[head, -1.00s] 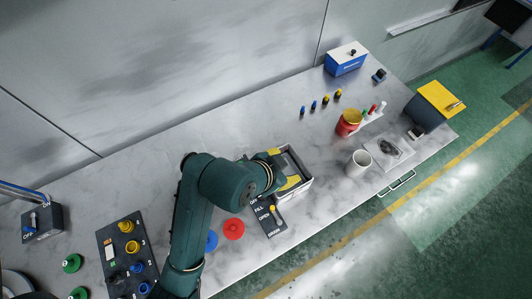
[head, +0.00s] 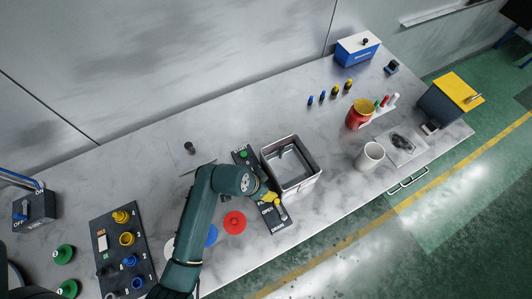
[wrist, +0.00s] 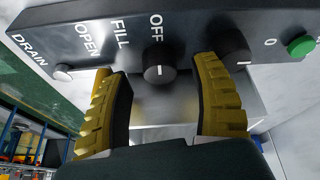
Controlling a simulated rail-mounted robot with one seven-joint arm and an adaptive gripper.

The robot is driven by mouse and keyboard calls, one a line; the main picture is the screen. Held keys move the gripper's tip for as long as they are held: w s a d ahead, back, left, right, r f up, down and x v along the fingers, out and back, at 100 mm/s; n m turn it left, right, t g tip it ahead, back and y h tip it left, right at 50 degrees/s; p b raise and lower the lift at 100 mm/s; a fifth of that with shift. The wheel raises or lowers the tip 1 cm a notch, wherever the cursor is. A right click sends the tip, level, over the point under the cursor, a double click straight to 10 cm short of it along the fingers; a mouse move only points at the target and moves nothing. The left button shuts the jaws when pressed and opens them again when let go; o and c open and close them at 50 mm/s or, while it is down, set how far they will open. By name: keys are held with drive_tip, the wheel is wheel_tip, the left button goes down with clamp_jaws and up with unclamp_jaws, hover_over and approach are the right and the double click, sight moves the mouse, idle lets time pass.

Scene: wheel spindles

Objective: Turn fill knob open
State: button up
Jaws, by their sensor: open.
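The dark control panel (head: 277,223) lies beside the square basin. In the wrist view the panel (wrist: 200,22) shows the words DRAIN, OPEN, FILL and OFF. The fill knob (wrist: 159,62) is black with a white mark and sits just below FILL and OFF. The mark is on its side facing my gripper. My gripper (wrist: 156,72) is open, with one yellow finger on each side of this knob and visible gaps to it. In the head view my gripper (head: 268,198) is over the panel and hides the knob.
A second black knob (wrist: 233,50) is close to the right finger, and a green button (wrist: 301,46) lies beyond it. A silver knob (wrist: 62,72) is near DRAIN. The grey basin (head: 313,178) borders the panel. A red disc (head: 235,222) lies left of it.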

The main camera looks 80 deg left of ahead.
drive_tip(key=shift+x, duration=0.9)
clamp_jaws()
